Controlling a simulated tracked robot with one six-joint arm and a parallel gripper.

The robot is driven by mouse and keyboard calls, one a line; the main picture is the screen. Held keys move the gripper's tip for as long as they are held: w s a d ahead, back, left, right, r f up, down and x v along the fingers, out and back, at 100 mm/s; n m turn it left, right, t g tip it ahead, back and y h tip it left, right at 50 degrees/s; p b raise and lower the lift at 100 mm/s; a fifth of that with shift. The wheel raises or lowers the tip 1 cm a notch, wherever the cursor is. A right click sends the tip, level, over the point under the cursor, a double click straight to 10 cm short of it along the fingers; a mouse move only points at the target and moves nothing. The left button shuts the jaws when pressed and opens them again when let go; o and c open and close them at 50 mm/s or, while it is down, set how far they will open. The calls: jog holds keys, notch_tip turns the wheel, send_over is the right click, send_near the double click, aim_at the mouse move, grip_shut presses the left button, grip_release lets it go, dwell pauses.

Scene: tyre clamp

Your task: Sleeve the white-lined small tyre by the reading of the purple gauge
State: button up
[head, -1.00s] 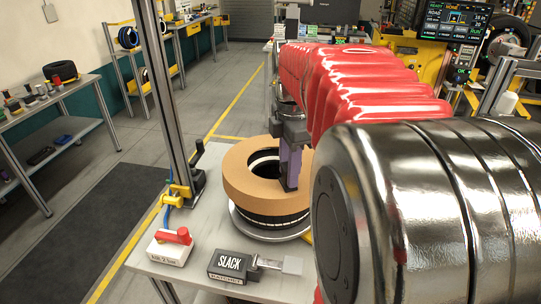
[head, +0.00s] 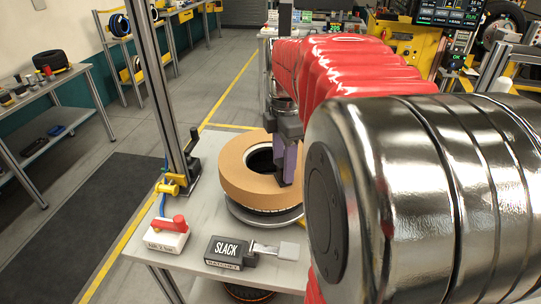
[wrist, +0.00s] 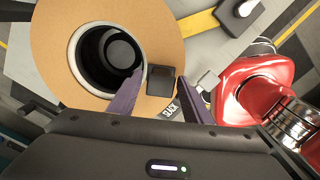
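A tan ring-shaped sleeve (head: 238,178) sits around the small black tyre (head: 262,211); only a thin dark strip of tyre shows below it at the front. The tyre rests on a round metal plate (head: 242,217) on the grey table. A pale rim lines the hole, also seen in the wrist view. My gripper (head: 286,176) has purple fingers at the sleeve's right side. I cannot make out a purple gauge.
A black SLACK ratchet box (head: 228,250) and a white box with a red lever (head: 167,236) stand at the table's front. A metal post with a yellow clamp (head: 172,186) rises at the left. An orange-ringed tyre (head: 248,292) lies below the table.

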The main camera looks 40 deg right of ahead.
jog(key=shift+o, duration=0.9)
jog(key=shift+r, duration=0.1)
notch_tip(320, 180, up, 14)
jog(key=shift+f, duration=0.25)
jog(key=shift+a, duration=0.15)
dwell(0.5)
jog(key=s+a+f+m+t, duration=0.2)
jog(key=s+a+f+m, duration=0.1)
jog(key=a+f+m, duration=0.4)
jog(key=s+a+f+m+t, duration=0.3)
jog(key=a+f+m, duration=0.4)
jog(key=a, duration=0.7)
notch_tip(320, 180, down, 2)
jog(key=shift+s+a, duration=0.25)
jog(key=shift+s, duration=0.5)
